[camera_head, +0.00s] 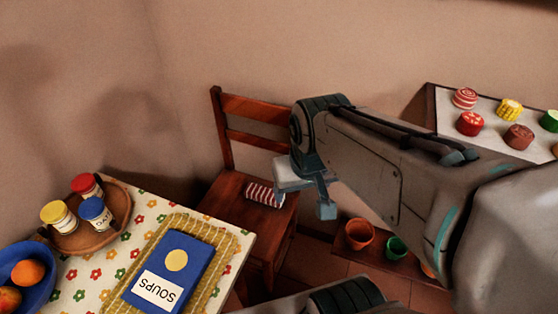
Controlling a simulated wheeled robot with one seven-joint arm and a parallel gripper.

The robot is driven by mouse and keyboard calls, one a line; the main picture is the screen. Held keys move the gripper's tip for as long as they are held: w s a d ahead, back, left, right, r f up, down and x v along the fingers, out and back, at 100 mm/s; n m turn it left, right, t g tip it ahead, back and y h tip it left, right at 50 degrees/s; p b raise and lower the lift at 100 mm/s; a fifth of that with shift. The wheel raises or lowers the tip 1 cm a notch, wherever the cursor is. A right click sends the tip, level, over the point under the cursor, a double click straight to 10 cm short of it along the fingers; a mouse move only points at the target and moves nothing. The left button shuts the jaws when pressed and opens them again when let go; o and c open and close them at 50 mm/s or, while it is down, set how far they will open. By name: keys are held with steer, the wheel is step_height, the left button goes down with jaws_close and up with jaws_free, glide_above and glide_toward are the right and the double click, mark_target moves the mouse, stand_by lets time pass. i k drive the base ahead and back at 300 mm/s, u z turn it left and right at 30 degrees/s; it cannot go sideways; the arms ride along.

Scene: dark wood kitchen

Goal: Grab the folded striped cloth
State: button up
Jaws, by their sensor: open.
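The folded striped cloth (264,195), red and white, lies on the seat of a wooden chair (222,200) in the middle of the head view. My gripper (303,200) is at the end of my arm, to the right of the cloth in the picture and over the chair's right side. Its jaws are apart and nothing shows between them. Part of the cloth's right end is close to or behind the gripper in this view. I cannot tell the exact height of the gripper above the cloth.
A table with a flowered cloth (80,275) stands at lower left, bearing a blue soups book (175,265), a tray with jars (118,222) and a blue fruit bowl (12,252). Pots (360,234) sit low at right. A white surface (480,146) holds several colourful round items.

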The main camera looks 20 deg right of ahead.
mark_target(263, 194)
steer(key=u, duration=0.05)
steer(key=k, duration=1)
steer(key=z, duration=0.9)
steer(key=i, duration=0.75)
steer(key=u, duration=0.4)
steer(key=i, duration=1.05)
steer(key=u, duration=0.2)
